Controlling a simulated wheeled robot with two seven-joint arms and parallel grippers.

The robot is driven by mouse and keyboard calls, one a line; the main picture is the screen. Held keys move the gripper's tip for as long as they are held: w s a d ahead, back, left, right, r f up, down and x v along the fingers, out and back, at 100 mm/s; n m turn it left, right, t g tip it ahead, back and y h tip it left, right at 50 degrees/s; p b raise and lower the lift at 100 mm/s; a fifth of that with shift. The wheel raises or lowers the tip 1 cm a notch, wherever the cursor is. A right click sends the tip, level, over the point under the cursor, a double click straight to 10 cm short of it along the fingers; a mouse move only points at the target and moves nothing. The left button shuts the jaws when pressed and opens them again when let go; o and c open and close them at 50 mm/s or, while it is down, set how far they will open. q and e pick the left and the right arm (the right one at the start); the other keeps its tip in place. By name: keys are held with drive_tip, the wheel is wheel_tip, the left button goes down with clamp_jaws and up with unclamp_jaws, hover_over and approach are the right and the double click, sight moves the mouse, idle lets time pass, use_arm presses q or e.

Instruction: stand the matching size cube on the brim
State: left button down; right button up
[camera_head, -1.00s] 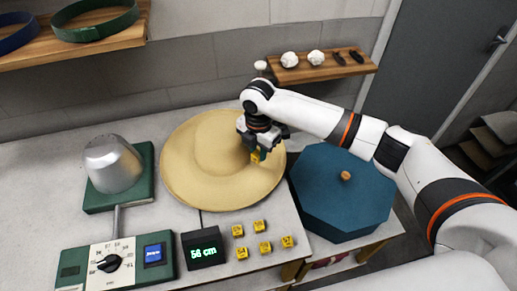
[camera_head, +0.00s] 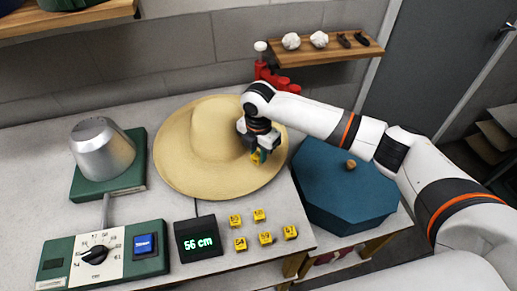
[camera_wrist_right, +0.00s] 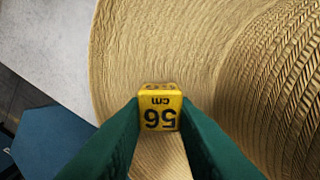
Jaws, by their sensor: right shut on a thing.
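My right gripper (camera_head: 258,157) is over the right side of the straw hat's brim. It is shut on a yellow cube (camera_wrist_right: 160,110), whose face reads "56 cm", upside down in the right wrist view. The tan straw hat (camera_head: 215,130) lies on the table with its crown up; its brim (camera_wrist_right: 130,50) fills much of the right wrist view below the cube. I cannot tell whether the cube touches the brim. The black display (camera_head: 198,240) reads "56 cm" in green. My left gripper is not in view.
Several other yellow cubes (camera_head: 265,238) lie at the table's front, right of the display. A teal octagonal box (camera_head: 340,190) stands right of the hat. A metal hat block (camera_head: 102,148) and a dial panel (camera_head: 100,258) are at left.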

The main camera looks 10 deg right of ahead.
drive_tip(key=shift+f, duration=1)
idle(0.3)
drive_tip(key=o, duration=1)
drive_tip(key=shift+o, duration=0.2)
wheel_tip(320, 180, up, 12)
drive_tip(key=b, duration=0.1)
drive_tip(key=shift+b, duration=0.35)
